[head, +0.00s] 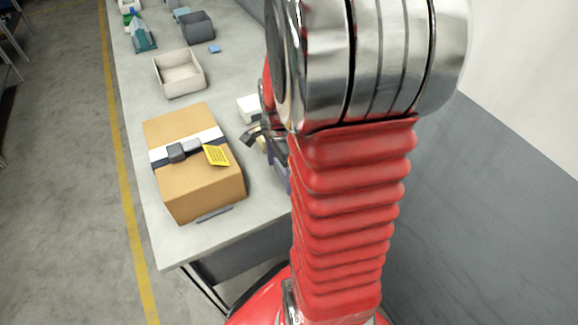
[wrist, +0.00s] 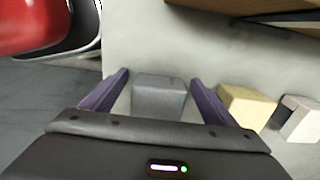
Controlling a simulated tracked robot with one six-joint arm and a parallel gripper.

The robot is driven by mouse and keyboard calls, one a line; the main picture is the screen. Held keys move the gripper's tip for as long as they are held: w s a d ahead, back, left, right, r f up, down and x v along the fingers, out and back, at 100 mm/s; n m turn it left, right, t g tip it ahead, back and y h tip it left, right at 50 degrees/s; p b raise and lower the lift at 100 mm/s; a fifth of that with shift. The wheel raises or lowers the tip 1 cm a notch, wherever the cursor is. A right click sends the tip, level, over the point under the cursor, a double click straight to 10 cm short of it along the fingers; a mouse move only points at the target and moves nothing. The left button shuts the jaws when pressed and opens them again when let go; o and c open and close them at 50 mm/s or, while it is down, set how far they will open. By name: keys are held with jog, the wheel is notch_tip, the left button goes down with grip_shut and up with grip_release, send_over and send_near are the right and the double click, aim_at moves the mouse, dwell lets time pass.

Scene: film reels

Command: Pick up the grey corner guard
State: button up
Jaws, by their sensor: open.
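The grey corner guard (wrist: 160,97) appears in the wrist view as a small blocky grey piece on the pale table. My gripper (wrist: 160,78) is open, with one purple finger to its left and the other to its right. Gaps show on both sides of the piece, and the dark gripper body hides its near end. In the head view my arm covers this spot, so I cannot make the piece out there.
A beige block (wrist: 247,105) and a lighter grey block (wrist: 296,118) lie just right of the right finger. A strapped cardboard box (head: 205,185) stands close by on the table (head: 240,225). An empty pale tray (head: 160,76) is farther back.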

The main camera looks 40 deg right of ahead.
dwell(0.5)
jog(key=c, duration=1.1)
jog(key=shift+r, duration=0.1)
notch_tip(320, 180, up, 10)
jog(key=shift+f, duration=0.1)
dwell(0.5)
